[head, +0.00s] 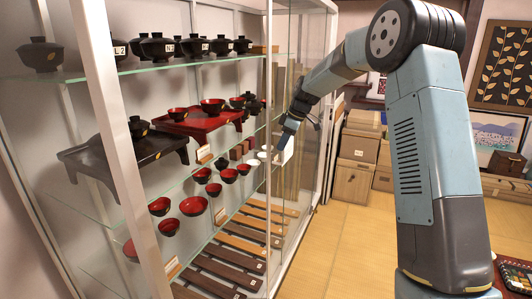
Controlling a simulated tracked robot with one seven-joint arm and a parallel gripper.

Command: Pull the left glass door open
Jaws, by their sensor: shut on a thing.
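A tall glass-fronted display cabinet (98,75) with pale metal uprights fills the left side of the head view. The left glass door is hard to make out because its pane is clear; a thin upright (268,70) shows near its right side. My gripper (284,143) is at the cabinet front, just right of this upright and about mid-height. It is shut on part of the door there. The fingertips are small and dark, and the held part is hidden by them. I cannot tell whether the door stands ajar.
Black lidded bowls (158,47), red bowls (193,206) and a black low table (125,160) stand on the glass shelves. Wooden boxes (353,182) are stacked behind my arm. The tatami floor (340,245) right of the cabinet is clear.

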